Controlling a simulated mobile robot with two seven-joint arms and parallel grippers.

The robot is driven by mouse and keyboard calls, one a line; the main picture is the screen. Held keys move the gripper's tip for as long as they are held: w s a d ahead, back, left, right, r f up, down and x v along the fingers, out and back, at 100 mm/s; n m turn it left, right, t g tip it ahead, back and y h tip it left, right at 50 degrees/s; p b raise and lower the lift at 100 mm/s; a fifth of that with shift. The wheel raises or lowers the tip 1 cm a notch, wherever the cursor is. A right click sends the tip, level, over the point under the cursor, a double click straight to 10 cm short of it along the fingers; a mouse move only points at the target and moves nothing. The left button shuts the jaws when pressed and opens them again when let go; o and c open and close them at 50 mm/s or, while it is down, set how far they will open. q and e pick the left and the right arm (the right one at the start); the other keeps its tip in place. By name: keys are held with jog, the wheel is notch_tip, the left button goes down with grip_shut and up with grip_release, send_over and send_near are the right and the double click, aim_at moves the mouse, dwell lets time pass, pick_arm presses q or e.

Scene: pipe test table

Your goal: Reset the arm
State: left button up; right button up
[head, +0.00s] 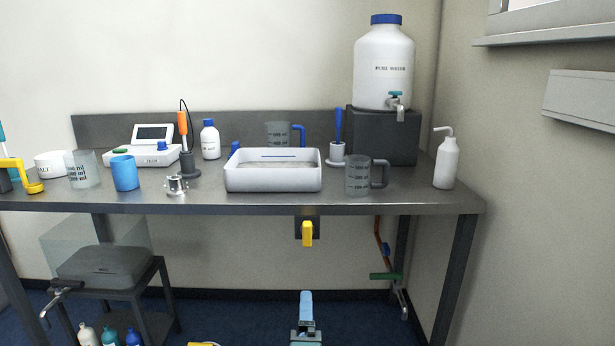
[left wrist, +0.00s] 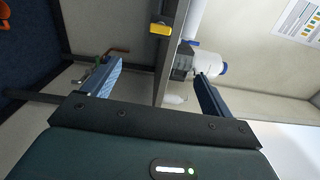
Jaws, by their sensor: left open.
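My left gripper (head: 306,296) shows low in the middle of the head view, in front of and below the table's front edge. It is turned on its side, so its upper light-blue finger hides much of the lower one. In the left wrist view the two fingers (left wrist: 158,72) stand wide apart with nothing between them touching. The bench edge and a yellow handle (left wrist: 160,28) lie beyond them. My right gripper is not in view.
The metal table (head: 420,202) carries a white tray (head: 272,182), beakers, bottles and a water tank (head: 383,68). A yellow handle (head: 307,233) hangs under its front edge, with a green-handled pipe valve (head: 385,276) to the right.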

pick_arm(q)
jog(key=w+a+f+m+y, duration=0.1)
jog(key=a+f+m, duration=0.25)
jog(key=a, duration=0.75)
jog(key=w+a+f+m+y, duration=0.15)
jog(key=a+f, duration=0.25)
jog(key=a, duration=0.7)
jog(key=s+d+f+n+g+h, duration=0.2)
jog(key=s+f+n+g, duration=0.15)
jog(key=s, duration=0.35)
jog(key=s+d+f+n+g+h, duration=0.2)
jog(key=s+f+n, duration=0.15)
jog(key=s, duration=0.25)
jog(key=s+d+r+n+h, duration=0.2)
jog(key=s+r+n+h, duration=0.35)
jog(key=s+n, duration=0.55)
notch_tip(320, 180, up, 6)
jog(key=w+d+n+g+y+p, duration=0.1)
jog(key=d+n+g+y+p, duration=0.1)
jog(key=p, duration=1.5)
jog(key=shift+y, duration=0.8)
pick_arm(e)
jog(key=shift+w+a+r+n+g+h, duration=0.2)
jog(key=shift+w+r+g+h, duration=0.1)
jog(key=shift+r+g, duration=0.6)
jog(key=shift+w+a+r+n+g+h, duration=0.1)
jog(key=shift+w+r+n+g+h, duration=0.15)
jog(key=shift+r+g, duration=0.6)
